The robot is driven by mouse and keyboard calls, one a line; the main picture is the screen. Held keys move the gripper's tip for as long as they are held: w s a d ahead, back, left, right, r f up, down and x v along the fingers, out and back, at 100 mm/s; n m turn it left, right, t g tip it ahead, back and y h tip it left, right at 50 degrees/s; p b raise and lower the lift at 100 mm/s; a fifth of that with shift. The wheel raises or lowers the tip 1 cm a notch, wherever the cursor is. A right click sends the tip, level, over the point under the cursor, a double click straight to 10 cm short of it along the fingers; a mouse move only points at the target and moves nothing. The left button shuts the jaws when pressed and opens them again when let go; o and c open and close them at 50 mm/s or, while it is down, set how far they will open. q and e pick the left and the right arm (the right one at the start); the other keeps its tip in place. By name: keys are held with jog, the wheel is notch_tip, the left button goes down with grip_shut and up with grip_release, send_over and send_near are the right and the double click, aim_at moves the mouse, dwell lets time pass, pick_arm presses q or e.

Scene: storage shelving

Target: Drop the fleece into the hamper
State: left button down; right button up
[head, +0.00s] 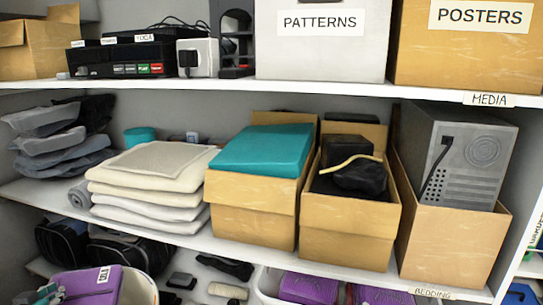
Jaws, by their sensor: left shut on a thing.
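A purple folded piece (90,285) with a white label, which I take for the fleece, is at the bottom left. A round white container (138,287), which looks like the hamper, shows its rim beside and behind it. A small grey shape at the left edge of the purple piece looks like my left gripper (50,293), shut on it. The frame's lower edge cuts off all three, so I cannot tell how far the fleece is inside or above the rim. My right gripper is not in view.
The middle shelf carries dark folded clothes (62,140), cream folded cloths (150,185) and cardboard boxes (250,205). The shelf above holds labelled boxes (320,45). Below are black bags (120,252) and a white bin (268,285) with purple items.

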pick_arm(q)
jog(key=shift+r, duration=0.1)
jog(key=c, duration=1.4)
grip_release()
jog(key=shift+s, duration=0.1)
jog(key=v, duration=1.2)
jog(key=shift+d, duration=0.1)
